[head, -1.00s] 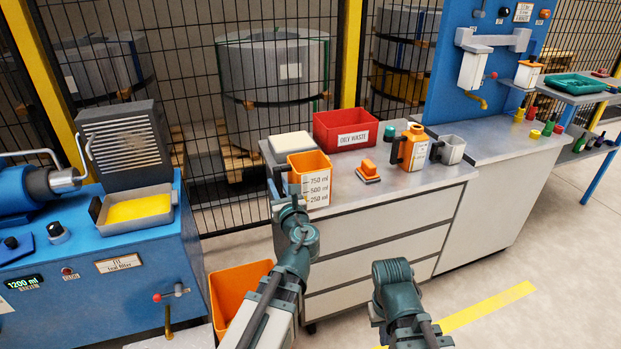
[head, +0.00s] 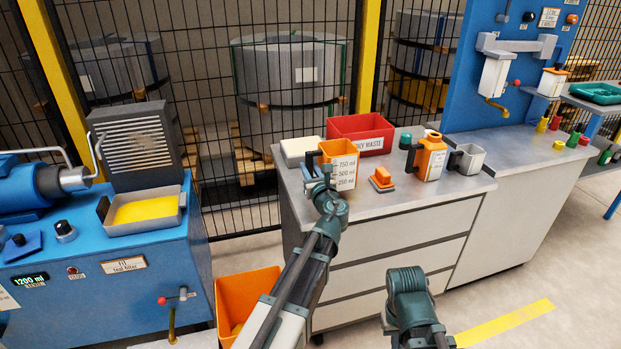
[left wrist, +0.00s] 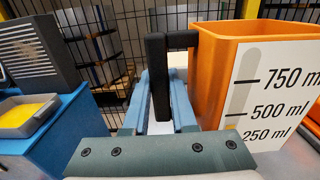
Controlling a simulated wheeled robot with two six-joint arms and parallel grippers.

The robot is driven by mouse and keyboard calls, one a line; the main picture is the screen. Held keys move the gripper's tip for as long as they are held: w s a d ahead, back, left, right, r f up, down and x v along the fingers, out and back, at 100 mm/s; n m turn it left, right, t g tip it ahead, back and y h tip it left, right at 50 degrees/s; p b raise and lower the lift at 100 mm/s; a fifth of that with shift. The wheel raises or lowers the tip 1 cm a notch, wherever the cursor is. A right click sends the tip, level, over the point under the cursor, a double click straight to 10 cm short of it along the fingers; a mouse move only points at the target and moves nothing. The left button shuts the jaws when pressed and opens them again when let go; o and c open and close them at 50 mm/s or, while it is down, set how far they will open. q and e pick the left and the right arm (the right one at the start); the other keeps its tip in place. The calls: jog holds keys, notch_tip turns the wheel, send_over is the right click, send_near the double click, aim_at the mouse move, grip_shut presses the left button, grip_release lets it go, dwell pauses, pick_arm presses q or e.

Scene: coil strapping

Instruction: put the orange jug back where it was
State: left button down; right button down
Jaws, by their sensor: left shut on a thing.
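The orange jug (head: 340,151) has a white scale panel marked 750, 500 and 250 ml. It is upright over the left part of the grey counter, in front of the red bin. I cannot tell whether its base touches the top. My left gripper (head: 322,187) is shut on its black handle, at the jug's left side. In the left wrist view the jug (left wrist: 213,75) fills the right side, and its handle (left wrist: 158,80) stands between the fingers of the gripper (left wrist: 158,112). My right arm shows at the bottom, but its gripper is not visible.
On the counter (head: 400,205) are a white block (head: 299,151), a red oily waste bin (head: 373,147), an orange sponge-like thing (head: 382,177), an orange canister (head: 431,160) and a grey cup (head: 470,160). A blue machine (head: 110,270) stands left, an orange floor bin (head: 243,290) between.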

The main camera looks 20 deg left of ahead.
pick_arm(q)
jog(key=shift+w+f+b, duration=0.15)
jog(key=shift+f+b, duration=0.75)
jog(key=shift+w+f+b, duration=0.15)
jog(key=shift+f+b, duration=0.7)
jog(key=shift+f, duration=0.05)
jog(key=shift+f, duration=0.15)
jog(key=c, duration=0.7)
grip_release()
jog(key=shift+r, duration=0.3)
jog(key=v, duration=1.2)
jog(key=shift+f, duration=0.1)
